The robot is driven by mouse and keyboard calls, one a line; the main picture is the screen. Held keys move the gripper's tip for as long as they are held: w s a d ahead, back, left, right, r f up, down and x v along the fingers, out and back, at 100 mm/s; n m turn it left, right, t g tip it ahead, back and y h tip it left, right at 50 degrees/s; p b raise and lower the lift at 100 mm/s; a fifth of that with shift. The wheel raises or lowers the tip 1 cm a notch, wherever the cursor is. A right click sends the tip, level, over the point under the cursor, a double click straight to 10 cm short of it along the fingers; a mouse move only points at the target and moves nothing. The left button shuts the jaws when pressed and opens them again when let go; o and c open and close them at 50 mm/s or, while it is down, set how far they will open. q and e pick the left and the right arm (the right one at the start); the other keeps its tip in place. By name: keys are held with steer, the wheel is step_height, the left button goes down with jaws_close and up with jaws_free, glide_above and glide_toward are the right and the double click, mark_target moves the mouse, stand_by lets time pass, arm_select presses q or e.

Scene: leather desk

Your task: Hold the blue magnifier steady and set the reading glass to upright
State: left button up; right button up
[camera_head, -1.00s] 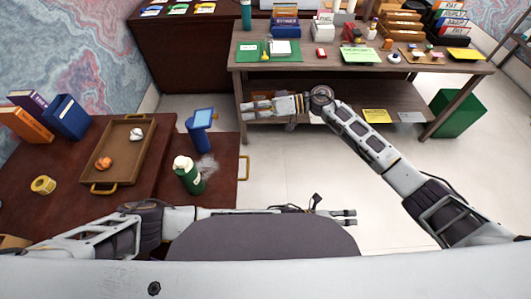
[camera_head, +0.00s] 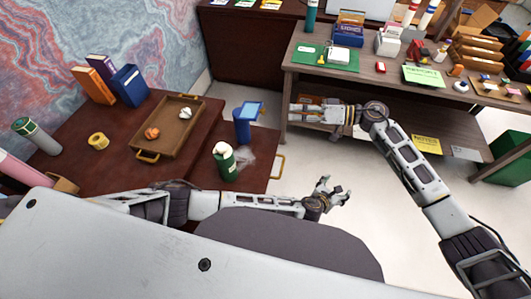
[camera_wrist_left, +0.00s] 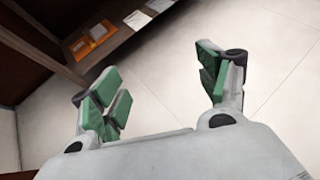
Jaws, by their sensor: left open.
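The blue magnifier (camera_head: 243,124) stands on the dark red desk in the head view, near its right edge. It has a blue upright body with a tilted, pale blue rectangular lens (camera_head: 252,110) on top. My left gripper (camera_head: 338,190) is open and empty, past the desk's right edge and apart from the magnifier, over the floor. In the left wrist view its green-padded fingers (camera_wrist_left: 160,90) are spread with nothing between them. My right gripper (camera_head: 293,113) is to the right of the magnifier, in front of the shelf table; its finger gap is unclear.
A green bottle (camera_head: 225,165) with a white top stands in front of the magnifier. A brown tray (camera_head: 178,139) holds small objects to its left. The light floor (camera_head: 400,210) right of the desk is clear.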

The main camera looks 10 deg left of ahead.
arm_select(q)
steer(key=w+a+r+t+y, duration=0.4)
steer(key=w+a, duration=0.2)
steer(key=a, duration=0.2)
steer(key=n+g+y, duration=0.1)
steer(key=n+y, duration=1.4)
glide_toward(246, 132)
steer(key=shift+s+d+r, duration=0.1)
steer(key=shift+s+d, duration=0.2)
steer(key=shift+s, duration=0.15)
steer(key=shift+x, duration=6.95)
